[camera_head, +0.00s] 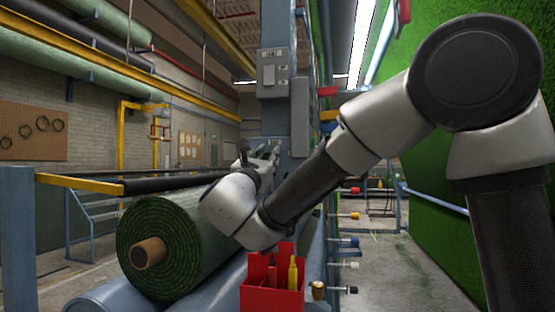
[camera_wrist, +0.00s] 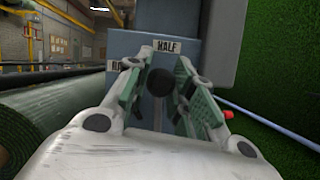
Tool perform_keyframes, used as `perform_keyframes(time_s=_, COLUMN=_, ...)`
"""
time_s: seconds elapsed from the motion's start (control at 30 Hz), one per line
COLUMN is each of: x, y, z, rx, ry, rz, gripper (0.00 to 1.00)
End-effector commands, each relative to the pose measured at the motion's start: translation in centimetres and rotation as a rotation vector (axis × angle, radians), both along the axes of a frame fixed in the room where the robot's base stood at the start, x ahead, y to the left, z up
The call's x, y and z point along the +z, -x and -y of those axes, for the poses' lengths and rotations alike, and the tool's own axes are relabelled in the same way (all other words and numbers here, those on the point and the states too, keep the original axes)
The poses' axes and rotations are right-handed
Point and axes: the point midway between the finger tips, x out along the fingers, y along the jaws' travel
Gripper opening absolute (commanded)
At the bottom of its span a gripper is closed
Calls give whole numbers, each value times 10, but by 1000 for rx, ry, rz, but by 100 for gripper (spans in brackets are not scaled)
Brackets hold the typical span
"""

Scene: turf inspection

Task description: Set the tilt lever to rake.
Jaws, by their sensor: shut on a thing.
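The tilt lever shows in the wrist view as a round black knob (camera_wrist: 160,82) in front of a blue-grey post. My gripper (camera_wrist: 162,72) is shut on the lever, with a green-padded finger on each side of the knob. A "HALF" label (camera_wrist: 168,46) is just above the knob. A second label (camera_wrist: 117,66), partly hidden by the left finger, shows only its first letters, which look like "RA". The knob sits below the HALF label, slightly left of its middle. In the head view my gripper (camera_head: 262,152) is at the post, and the lever cannot be made out there.
A green turf roll (camera_head: 160,240) lies left of my forearm. A red tool box (camera_head: 272,297) stands below it. Grey electrical boxes (camera_head: 274,73) are on the post above my gripper. A green turf wall (camera_head: 440,240) is on the right, with open floor beside it.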

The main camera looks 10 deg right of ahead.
Motion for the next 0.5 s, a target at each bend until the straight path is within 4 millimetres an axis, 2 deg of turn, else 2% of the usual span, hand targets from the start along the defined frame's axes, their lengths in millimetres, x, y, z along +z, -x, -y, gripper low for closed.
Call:
perform_keyframes(time_s=0.2, x=-4, y=-7, z=-18, rx=2, ry=171, rz=-70, gripper=0)
perform_keyframes(time_s=0.5, x=-11, y=-14, z=-34, rx=2, ry=338, rz=-139, gripper=0)
